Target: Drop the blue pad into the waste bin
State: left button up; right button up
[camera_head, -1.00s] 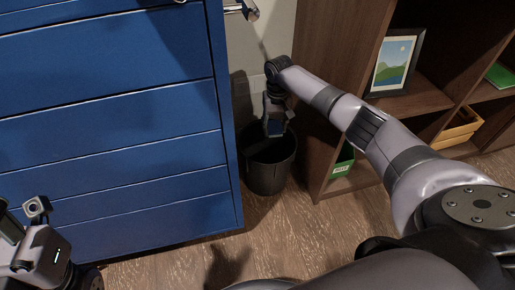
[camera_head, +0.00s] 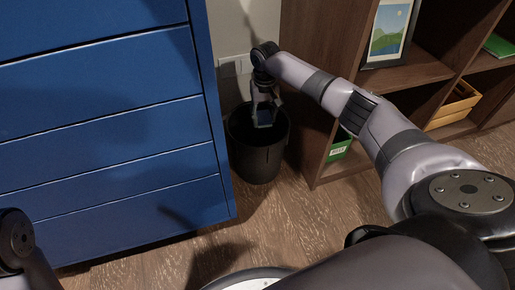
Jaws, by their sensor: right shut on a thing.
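The black waste bin (camera_head: 257,160) stands on the wood floor between the blue drawer cabinet and the brown shelf unit. My right gripper (camera_head: 264,121) points down at the bin's open top, over its mouth. It is shut on the blue pad (camera_head: 264,115), of which only a small dark blue patch shows between the fingers. I cannot tell how far the fingertips reach below the rim. My left arm shows at the lower left edge, but its gripper is out of the picture.
The blue drawer cabinet (camera_head: 110,130) stands close on the bin's left. The brown shelf unit (camera_head: 313,80) stands on its right, holding a framed picture (camera_head: 389,33), a wooden crate (camera_head: 455,105) and a green box (camera_head: 340,146). The wood floor (camera_head: 320,215) in front is bare.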

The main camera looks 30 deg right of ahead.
dwell(0.3)
jog(key=o, duration=1.1)
notch_tip(320, 180, up, 12)
jog(key=shift+f, duration=0.1)
dwell(0.3)
